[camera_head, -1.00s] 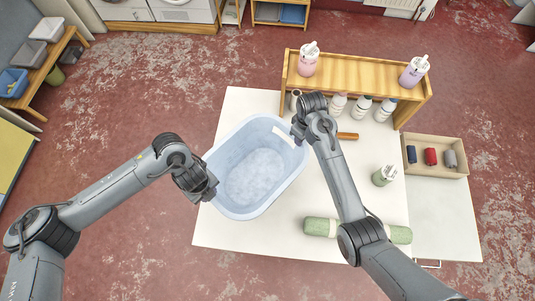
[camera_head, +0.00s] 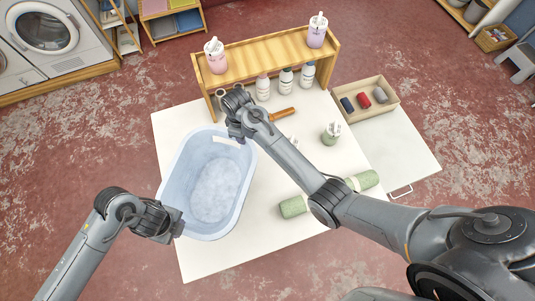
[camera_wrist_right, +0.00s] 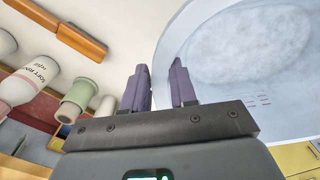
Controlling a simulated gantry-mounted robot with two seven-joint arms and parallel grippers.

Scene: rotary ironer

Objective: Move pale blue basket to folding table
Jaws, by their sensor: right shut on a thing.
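The pale blue basket (camera_head: 186,164) is at the left part of a white table (camera_head: 276,226), level and open side up. Its floor looks cloudy white. I cannot tell if its base touches the tabletop. My right gripper (camera_head: 238,135) is shut on the basket's far right rim; in the right wrist view the rim passes between its purple fingers (camera_wrist_right: 166,88). My left gripper (camera_head: 178,224) is at the basket's near left rim. Its fingers are hidden, so its grip is unclear. I cannot tell which surface is the folding table.
A wooden shelf (camera_head: 268,59) with bottles stands at the table's back. A wooden tray (camera_head: 385,108) is farther right. The red floor at left is clear.

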